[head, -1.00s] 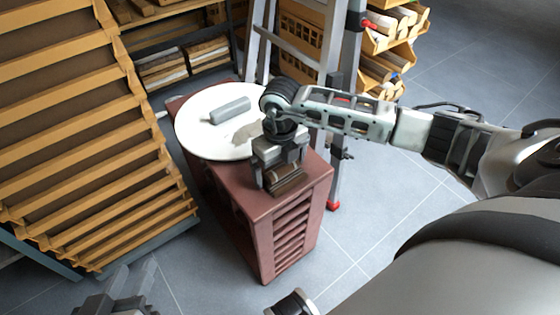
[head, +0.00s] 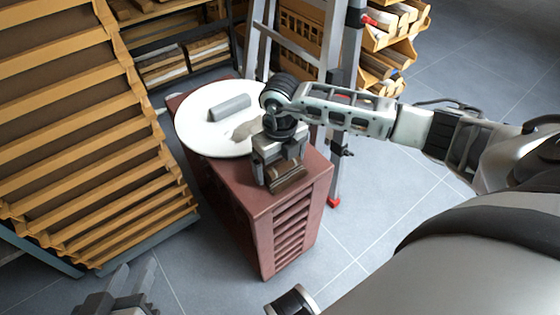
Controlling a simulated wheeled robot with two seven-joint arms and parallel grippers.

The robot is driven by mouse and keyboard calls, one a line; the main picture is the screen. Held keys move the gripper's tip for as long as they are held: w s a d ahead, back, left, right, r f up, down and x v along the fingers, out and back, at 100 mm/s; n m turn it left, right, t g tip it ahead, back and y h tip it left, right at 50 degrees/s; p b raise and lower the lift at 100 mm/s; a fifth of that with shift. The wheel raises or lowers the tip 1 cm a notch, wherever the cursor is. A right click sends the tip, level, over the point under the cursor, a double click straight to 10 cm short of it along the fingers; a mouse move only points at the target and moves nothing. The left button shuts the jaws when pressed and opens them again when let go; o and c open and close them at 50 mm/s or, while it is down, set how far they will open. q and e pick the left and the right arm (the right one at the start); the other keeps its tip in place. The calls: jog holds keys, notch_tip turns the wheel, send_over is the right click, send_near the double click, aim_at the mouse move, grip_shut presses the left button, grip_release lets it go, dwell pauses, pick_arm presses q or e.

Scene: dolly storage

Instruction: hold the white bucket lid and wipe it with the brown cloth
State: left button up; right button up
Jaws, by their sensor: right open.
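The white round bucket lid (head: 196,132) lies on the red-brown cabinet, with a grey bar-shaped handle (head: 230,107) on top. A grey-beige smudge-like patch (head: 247,130) shows on its right part, partly hidden by my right arm. The brown cloth (head: 288,180), looking like a small folded bundle, lies at the cabinet's front edge. My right gripper (head: 282,172) points down right over the cloth, open; whether its fingers touch the cloth is hidden. My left gripper (head: 134,280) is low at the bottom left, away from the lid, fingers apart and empty.
The red-brown cabinet (head: 262,232) stands in the middle. A slatted wooden rack (head: 90,150) is close on its left. A metal ladder (head: 340,110) and shelves with wood (head: 392,50) stand behind and to the right. The floor at right is clear.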

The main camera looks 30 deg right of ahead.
aim_at(279, 160)
jog(key=shift+r, duration=0.2)
jog(key=shift+r+p, duration=0.6)
jog(key=shift+p, duration=0.1)
jog(key=c, duration=1.1)
jog(key=shift+o, duration=0.2)
notch_tip(279, 160, up, 6)
jog(key=p, duration=0.5)
